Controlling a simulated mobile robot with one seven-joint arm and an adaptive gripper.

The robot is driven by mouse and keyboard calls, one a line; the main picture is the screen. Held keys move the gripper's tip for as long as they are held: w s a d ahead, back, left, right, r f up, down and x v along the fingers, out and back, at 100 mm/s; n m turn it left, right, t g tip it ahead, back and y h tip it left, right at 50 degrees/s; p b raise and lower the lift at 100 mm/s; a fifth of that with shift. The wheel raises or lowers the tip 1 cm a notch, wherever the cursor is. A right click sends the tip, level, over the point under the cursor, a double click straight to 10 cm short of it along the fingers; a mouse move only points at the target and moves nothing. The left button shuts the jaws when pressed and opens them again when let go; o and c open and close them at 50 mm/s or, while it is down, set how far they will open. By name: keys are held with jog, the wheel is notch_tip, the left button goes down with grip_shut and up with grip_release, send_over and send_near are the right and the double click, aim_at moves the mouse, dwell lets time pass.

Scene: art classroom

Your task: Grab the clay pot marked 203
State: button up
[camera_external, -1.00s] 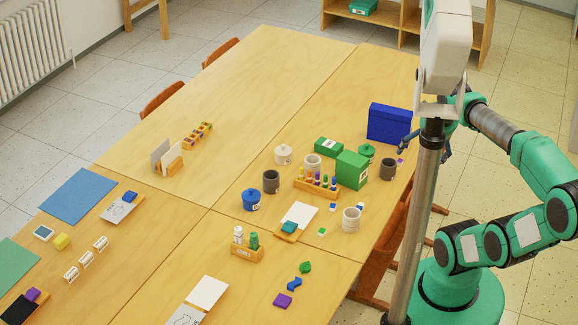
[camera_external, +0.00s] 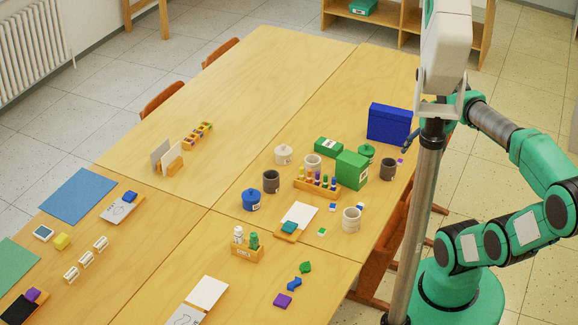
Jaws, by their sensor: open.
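Several pots stand on the wooden table, and their small labels are too small to read, so I cannot tell which is marked 203. There is a dark grey pot (camera_external: 271,182), another dark grey pot (camera_external: 388,170), a blue lidded pot (camera_external: 251,200), a green lidded pot (camera_external: 366,154), a cream lidded pot (camera_external: 283,155), a pale grey pot (camera_external: 313,163) and a whitish ribbed pot (camera_external: 351,220). My gripper (camera_external: 409,143) is open, above the table's right edge near the right dark grey pot, apart from it and mostly hidden behind a pole.
A blue box (camera_external: 390,123), a green box (camera_external: 351,170) and a wooden peg rack (camera_external: 316,186) crowd the pots. A bottle holder (camera_external: 247,251) and a card tray (camera_external: 296,222) stand nearer. The far left table (camera_external: 255,85) is largely bare.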

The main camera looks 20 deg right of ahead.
jog(key=w+d+g+p, duration=0.1)
jog(key=w+d+g, duration=0.15)
jog(key=w, duration=1.25)
jog(key=n+g+p, duration=0.2)
jog(key=n+g, duration=0.1)
send_over(388, 169)
jog(key=w+d, duration=0.2)
jog(key=w, duration=0.1)
notch_tip(388, 169, down, 32)
jog(key=shift+s+a+r, duration=0.2)
jog(key=shift+a, duration=0.05)
jog(key=shift+f+b, duration=0.55)
jog(key=shift+f, duration=3.75)
